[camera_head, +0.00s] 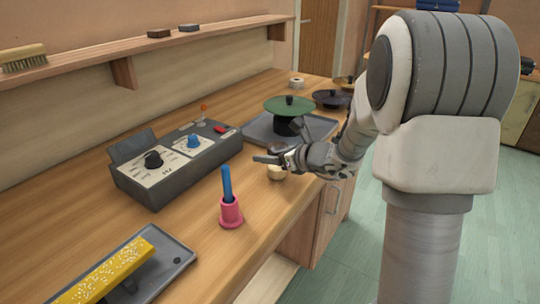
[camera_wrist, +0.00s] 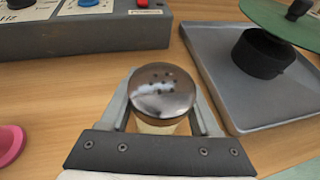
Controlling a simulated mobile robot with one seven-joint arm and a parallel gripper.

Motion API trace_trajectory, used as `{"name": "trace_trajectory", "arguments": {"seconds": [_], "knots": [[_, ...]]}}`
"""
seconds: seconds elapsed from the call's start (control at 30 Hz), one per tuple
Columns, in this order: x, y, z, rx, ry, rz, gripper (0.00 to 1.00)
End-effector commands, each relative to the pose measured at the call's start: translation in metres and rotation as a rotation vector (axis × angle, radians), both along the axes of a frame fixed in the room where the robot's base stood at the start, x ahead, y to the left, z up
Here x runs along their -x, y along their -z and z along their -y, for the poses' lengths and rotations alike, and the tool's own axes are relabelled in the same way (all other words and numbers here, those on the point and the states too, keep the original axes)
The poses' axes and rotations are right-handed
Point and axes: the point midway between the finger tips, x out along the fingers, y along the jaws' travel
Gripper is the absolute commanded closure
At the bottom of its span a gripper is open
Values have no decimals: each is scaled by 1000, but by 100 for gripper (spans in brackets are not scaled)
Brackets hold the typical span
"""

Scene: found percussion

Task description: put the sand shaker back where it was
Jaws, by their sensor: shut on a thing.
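The sand shaker has a shiny metal cap with small holes and a cream body. In the wrist view, the sand shaker (camera_wrist: 163,92) stands between the two fingers of my gripper (camera_wrist: 163,108), which is shut on it. In the head view, my gripper (camera_head: 276,159) is over the wooden bench, and the cream lower part of the sand shaker (camera_head: 277,173) shows beneath it. The shaker looks about upright. I cannot tell whether its base touches the bench.
A grey control box (camera_head: 178,165) stands left of my gripper. A grey tray (camera_head: 262,126) with a green disc (camera_head: 290,105) on a black stand lies behind. A pink cup (camera_head: 231,213) holding a blue stick and a yellow speckled bar (camera_head: 108,266) are nearer. Bare bench (camera_head: 215,185) lies between.

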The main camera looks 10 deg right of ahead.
Motion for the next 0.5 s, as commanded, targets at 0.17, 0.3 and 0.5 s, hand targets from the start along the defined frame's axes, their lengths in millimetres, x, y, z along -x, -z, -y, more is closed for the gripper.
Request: {"name": "trace_trajectory", "arguments": {"seconds": [0.17, 0.3, 0.5], "knots": [[0, 2, 0, 0, 0, 0, 23], [0, 2, 0, 0, 0, 0, 7], [0, 2, 0, 0, 0, 0, 7]]}}
